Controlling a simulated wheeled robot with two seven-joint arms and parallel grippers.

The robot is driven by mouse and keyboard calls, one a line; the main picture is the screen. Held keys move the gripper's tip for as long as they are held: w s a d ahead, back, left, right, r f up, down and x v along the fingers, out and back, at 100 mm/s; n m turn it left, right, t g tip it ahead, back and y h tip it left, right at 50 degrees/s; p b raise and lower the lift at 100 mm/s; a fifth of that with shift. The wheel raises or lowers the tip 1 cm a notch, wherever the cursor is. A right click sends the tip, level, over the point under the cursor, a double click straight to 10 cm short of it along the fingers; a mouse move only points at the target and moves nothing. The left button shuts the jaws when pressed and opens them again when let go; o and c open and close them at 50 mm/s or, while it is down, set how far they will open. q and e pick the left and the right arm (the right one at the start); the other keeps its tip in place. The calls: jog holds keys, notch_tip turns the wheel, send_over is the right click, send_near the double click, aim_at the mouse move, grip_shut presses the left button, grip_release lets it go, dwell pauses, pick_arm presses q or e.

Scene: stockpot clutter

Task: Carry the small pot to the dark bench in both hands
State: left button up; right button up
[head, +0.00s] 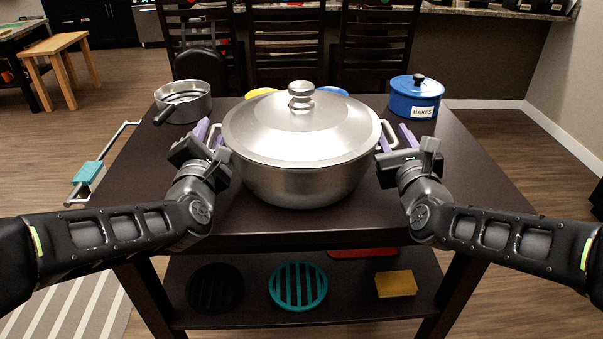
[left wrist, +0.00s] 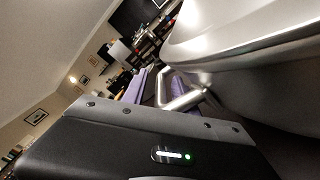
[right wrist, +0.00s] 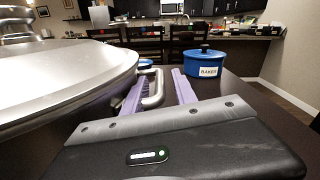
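A silver two-handled pot (head: 300,165) with a domed, knobbed lid (head: 301,122) stands upright on the dark table, between my grippers. It fills the right of the left wrist view (left wrist: 255,60) and the left of the right wrist view (right wrist: 60,80). My left gripper (head: 208,131) is at its left handle (left wrist: 182,98), purple fingers apart; the handle partly hides them. My right gripper (head: 394,137) is open, its purple fingers on either side of the right handle (right wrist: 153,90). I see no clear grip on either handle. Which thing is the dark bench is unclear.
A silver saucepan (head: 184,101) stands at the table's back left, a blue lidded pot labelled BAKES (head: 416,98) at its back right. Yellow and blue items show behind the big pot. The lower shelf holds a teal trivet (head: 297,287) and a yellow block (head: 396,284). Dark chairs (head: 287,45) stand behind.

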pick_arm(q)
jog(key=s, duration=0.7)
jog(key=shift+s+d, duration=0.25)
jog(key=shift+d, duration=0.05)
pick_arm(e)
jog(key=shift+s, duration=0.1)
jog(key=s, duration=0.7)
jog(key=shift+s+d, duration=0.2)
jog(key=shift+d, duration=0.1)
